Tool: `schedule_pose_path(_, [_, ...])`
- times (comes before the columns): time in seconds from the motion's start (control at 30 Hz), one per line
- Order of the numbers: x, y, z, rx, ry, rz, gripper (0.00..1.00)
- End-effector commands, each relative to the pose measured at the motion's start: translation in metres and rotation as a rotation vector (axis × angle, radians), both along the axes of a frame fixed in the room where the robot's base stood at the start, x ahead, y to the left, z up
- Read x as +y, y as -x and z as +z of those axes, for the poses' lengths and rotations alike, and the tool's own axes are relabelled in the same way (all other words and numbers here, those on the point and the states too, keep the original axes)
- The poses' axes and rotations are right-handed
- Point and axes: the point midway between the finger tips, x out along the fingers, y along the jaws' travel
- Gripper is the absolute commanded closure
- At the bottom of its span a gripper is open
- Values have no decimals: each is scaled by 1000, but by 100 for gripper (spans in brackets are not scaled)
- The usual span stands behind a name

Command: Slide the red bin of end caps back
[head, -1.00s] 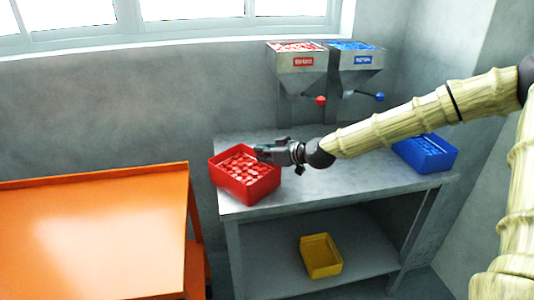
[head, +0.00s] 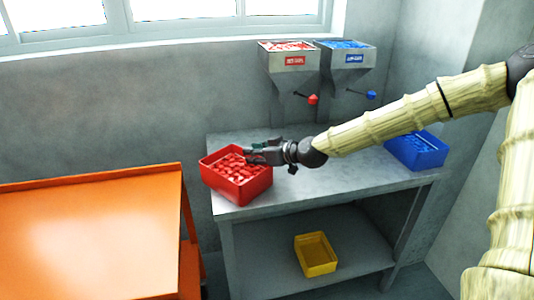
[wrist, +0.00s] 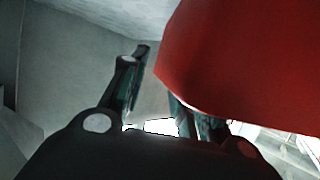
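The red bin (head: 237,190) stands at the left end of the grey bench and is full of red end caps (head: 232,166). It sits slightly turned, close to the bench's front left corner. My gripper (head: 250,153) reaches in from the right, over the bin's right rim. In the wrist view the bin's red wall (wrist: 240,65) fills the upper right and hides part of one finger. The two fingers of my gripper (wrist: 160,85) stand apart there, with a gap between them. I cannot tell whether either finger touches the bin.
The bench top (head: 300,190) is bare between the red bin and a blue bin (head: 417,152) on the right. A red-labelled hopper (head: 292,70) and a blue-labelled hopper (head: 345,70) hang behind. A yellow bin (head: 316,255) is on the lower shelf. An orange table (head: 90,230) stands left.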

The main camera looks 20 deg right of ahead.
Motion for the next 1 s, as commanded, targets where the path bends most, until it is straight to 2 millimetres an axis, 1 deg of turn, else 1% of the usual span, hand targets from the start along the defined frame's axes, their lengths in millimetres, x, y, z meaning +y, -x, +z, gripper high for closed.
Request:
schedule_pose_path(0.4, [-15,30,16,-3,-1,0,70])
schedule_pose_path(1.0, [-37,73,35,-3,-1,0,70])
